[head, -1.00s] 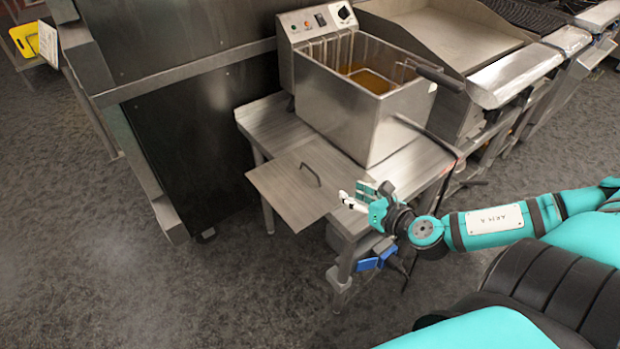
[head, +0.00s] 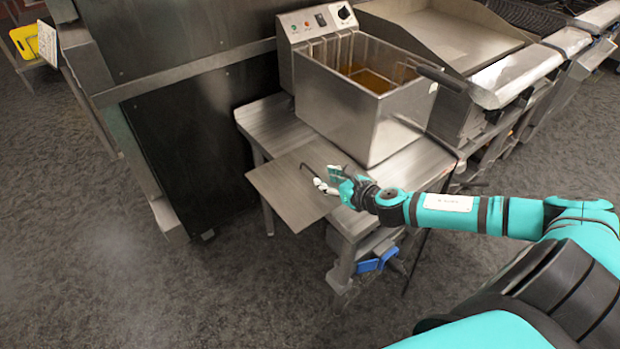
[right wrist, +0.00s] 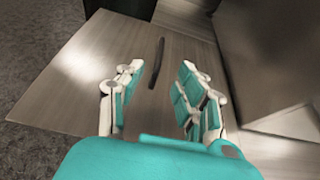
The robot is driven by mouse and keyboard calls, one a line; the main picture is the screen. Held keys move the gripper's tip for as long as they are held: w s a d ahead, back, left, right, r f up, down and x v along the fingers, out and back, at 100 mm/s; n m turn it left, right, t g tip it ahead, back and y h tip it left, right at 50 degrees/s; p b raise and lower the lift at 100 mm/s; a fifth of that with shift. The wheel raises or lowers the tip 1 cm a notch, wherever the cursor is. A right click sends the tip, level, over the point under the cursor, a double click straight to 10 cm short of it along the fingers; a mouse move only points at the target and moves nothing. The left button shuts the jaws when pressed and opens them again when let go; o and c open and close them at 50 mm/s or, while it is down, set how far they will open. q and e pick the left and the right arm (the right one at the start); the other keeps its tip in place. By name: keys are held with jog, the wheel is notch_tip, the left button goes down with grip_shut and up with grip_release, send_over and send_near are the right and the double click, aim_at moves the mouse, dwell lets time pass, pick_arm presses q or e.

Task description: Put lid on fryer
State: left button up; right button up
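The lid (head: 284,196) is a flat metal plate with a thin dark handle (head: 308,172). It lies on the steel table in front of the fryer, its front left part sticking out past the table's edge. The fryer (head: 345,112) is a steel box with an open top, oil and a basket inside. My right gripper (head: 322,181) is over the lid's right part, close to the handle. In the right wrist view the fingers (right wrist: 158,95) are apart, and the handle (right wrist: 157,62) stands ahead, between their lines. My left gripper is not in view.
The steel table (head: 262,122) has bare room left of the fryer. A basket handle (head: 440,77) sticks out at the fryer's right. A flat griddle (head: 445,35) stands behind right. A dark cabinet (head: 190,135) is on the left. A blue object (head: 376,262) is under the table.

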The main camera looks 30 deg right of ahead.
aim_at(313, 171)
jog(key=shift+w+a+f, duration=0.1)
jog(key=shift+w+f, duration=0.15)
jog(key=shift+w, duration=0.45)
jog(key=shift+w+a, duration=0.1)
jog(key=shift+w, duration=0.45)
jog(key=x, duration=0.4)
jog(key=shift+w+r+p, duration=0.1)
jog(key=shift+w+p, duration=0.1)
jog(key=shift+p, duration=0.1)
grip_shut()
